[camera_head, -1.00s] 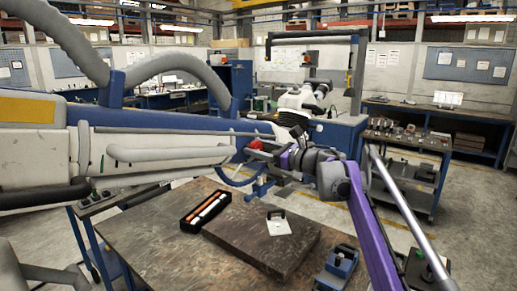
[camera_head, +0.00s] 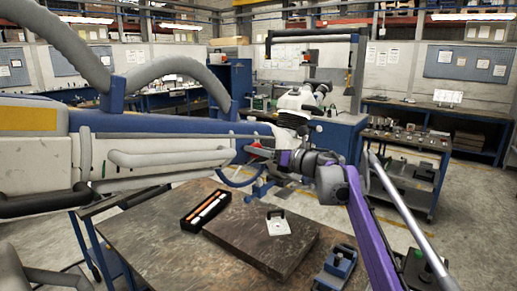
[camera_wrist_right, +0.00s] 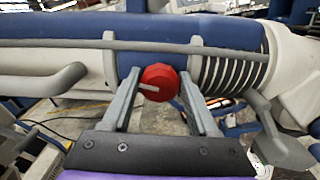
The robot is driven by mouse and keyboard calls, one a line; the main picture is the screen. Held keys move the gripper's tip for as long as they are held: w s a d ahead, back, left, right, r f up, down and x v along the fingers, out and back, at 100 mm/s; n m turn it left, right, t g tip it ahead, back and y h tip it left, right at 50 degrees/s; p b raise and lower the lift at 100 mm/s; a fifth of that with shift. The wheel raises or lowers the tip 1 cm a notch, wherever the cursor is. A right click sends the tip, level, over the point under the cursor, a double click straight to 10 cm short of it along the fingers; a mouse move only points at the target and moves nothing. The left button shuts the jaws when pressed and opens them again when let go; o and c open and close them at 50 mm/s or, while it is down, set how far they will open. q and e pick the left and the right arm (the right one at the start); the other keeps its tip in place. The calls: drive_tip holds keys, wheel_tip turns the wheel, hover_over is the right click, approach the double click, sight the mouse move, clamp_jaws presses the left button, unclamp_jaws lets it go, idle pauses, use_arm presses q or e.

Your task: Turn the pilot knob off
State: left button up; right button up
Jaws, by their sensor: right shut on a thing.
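The pilot knob (camera_wrist_right: 160,80) is a round red knob with a pale pointer, on the blue section of the large white and blue arm (camera_head: 160,141). In the right wrist view the pointer lies nearly level, towards the left. My right gripper (camera_wrist_right: 161,92) has one finger on each side of the knob and is shut on it. In the head view my right gripper (camera_head: 262,152) reaches the arm from the right and mostly hides the knob. My left gripper is not in view.
A worktable (camera_head: 135,240) below holds a dark slab (camera_head: 250,240), a black tray (camera_head: 205,209) of orange and white pieces, and a blue device (camera_head: 337,265). A white microscope (camera_head: 297,105) stands behind. A cart (camera_head: 405,165) stands right. Open floor lies between.

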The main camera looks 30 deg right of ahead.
drive_tip(key=m, duration=0.5)
drive_tip(key=shift+m, duration=0.4)
drive_tip(key=m, duration=0.6)
drive_tip(key=shift+d+f, duration=0.1)
drive_tip(key=shift+f, duration=0.1)
drive_tip(key=shift+m, duration=0.3)
drive_tip(key=o, duration=1.4)
drive_tip(key=shift+c, duration=0.2)
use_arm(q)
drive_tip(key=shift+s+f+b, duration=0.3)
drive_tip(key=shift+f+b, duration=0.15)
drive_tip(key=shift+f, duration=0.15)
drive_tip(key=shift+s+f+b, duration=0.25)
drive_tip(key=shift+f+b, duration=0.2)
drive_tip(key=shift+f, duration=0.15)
use_arm(e)
drive_tip(key=v, duration=1)
drive_tip(key=shift+s+d, duration=0.15)
drive_tip(key=shift+s, duration=0.2)
